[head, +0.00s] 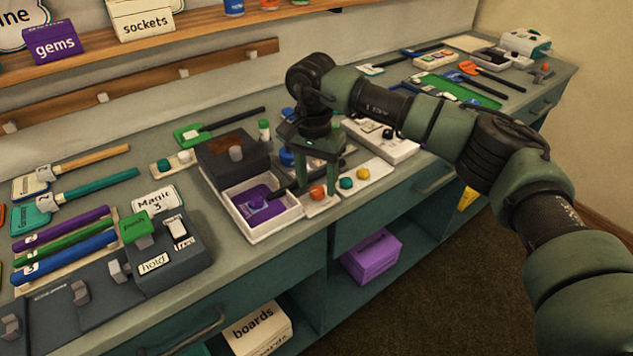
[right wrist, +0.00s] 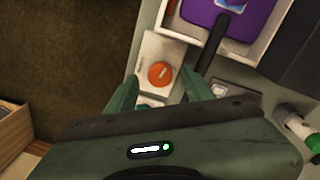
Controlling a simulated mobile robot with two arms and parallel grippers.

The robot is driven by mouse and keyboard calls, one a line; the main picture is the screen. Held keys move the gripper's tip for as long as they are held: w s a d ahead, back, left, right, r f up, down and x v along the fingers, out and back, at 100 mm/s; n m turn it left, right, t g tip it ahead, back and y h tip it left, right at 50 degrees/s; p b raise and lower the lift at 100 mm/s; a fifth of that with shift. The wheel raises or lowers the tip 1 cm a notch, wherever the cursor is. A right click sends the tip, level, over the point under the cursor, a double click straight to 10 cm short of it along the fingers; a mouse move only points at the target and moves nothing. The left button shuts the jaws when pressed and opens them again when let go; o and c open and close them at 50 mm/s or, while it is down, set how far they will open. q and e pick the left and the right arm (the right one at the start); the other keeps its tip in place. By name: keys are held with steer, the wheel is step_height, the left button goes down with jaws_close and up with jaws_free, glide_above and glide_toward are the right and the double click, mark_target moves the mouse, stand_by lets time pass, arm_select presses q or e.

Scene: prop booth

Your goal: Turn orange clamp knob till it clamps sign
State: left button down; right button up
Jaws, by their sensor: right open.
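The orange clamp knob (head: 318,192) sits on a small white block at the bench's front edge. In the right wrist view the round knob (right wrist: 161,74) shows a pale slot line. My right gripper (head: 316,181) is open above the knob, pointing down. In the wrist view its fingers stand on either side of the knob, seemingly apart from it. A purple sign (head: 251,216) lies in the white tray just left of the knob. Its dark handle (right wrist: 217,41) reaches over the tray's wall toward the clamp block. Whether the clamp grips the handle cannot be seen. My left gripper is out of view.
The white tray (head: 275,234) stands close left of the gripper, with a dark box (head: 222,165) behind it. A white plate with teal and yellow knobs (head: 362,173) is close on the right. The bench edge drops off in front, above an open shelf with a purple box (head: 371,257).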

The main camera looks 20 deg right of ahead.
steer(key=shift+f, duration=0.5)
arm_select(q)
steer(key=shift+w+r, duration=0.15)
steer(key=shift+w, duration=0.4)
arm_select(e)
steer(key=shift+f, duration=0.2)
jaws_close()
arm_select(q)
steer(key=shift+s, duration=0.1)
